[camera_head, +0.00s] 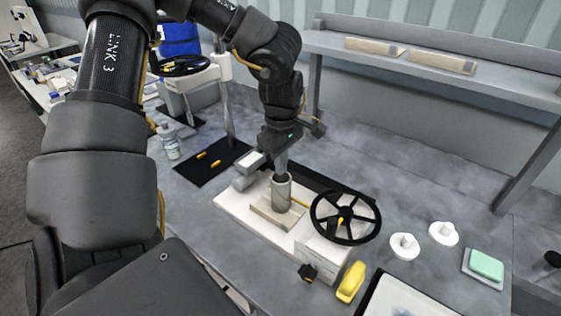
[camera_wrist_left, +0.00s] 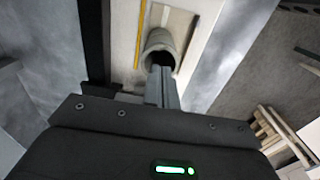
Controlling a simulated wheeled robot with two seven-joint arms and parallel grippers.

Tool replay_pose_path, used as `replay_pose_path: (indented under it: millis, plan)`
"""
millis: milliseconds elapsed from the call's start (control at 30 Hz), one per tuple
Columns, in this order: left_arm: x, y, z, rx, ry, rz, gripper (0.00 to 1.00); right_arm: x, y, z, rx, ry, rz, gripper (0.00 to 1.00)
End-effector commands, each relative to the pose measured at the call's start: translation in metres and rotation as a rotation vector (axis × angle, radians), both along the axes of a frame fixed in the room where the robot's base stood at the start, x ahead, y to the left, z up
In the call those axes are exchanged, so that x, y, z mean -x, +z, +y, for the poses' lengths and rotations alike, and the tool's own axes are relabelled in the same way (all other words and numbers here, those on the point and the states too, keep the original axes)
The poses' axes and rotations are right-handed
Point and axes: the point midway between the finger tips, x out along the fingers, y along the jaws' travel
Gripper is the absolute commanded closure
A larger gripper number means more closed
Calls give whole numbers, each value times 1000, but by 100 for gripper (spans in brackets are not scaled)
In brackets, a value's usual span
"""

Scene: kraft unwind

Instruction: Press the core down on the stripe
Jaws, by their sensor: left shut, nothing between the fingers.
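The core (camera_head: 281,197) is a short grey-brown tube standing upright on a pale block on a white board. My left gripper (camera_head: 281,172) comes down from above, shut and empty, its tips at the core's open top. In the left wrist view the core (camera_wrist_left: 160,42) shows its dark mouth, with the shut fingers (camera_wrist_left: 161,78) at its near rim. I cannot tell whether the tips touch the rim or reach inside. A pale stripe (camera_wrist_left: 165,14) shows on the block beyond the core; the part under the core is hidden. My right gripper is not in view.
A black spoked wheel (camera_head: 345,217) stands close right of the core. A yellow tool (camera_head: 351,282), two white knobbed discs (camera_head: 404,246) and a green sponge (camera_head: 486,264) lie to the right. A black mat (camera_head: 212,162) and a bottle (camera_head: 169,142) are left.

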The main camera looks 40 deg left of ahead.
Motion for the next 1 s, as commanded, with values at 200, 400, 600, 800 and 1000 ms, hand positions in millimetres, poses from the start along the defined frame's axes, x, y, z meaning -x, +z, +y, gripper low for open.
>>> replay_pose_path:
  millis: [200, 400, 600, 800, 1000]
  plan:
    - [0, 0, 0, 0, 0, 0, 100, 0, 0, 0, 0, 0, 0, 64]
    - [0, 0, 0, 0, 0, 0, 100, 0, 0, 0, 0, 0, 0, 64]
    - [0, -1, 0, 0, 0, 0, 100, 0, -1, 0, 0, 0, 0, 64]
    - [0, -4, 0, 0, 0, 0, 100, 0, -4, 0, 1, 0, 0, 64]
    - [0, -8, 0, 0, 0, 0, 100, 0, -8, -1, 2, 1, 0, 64]
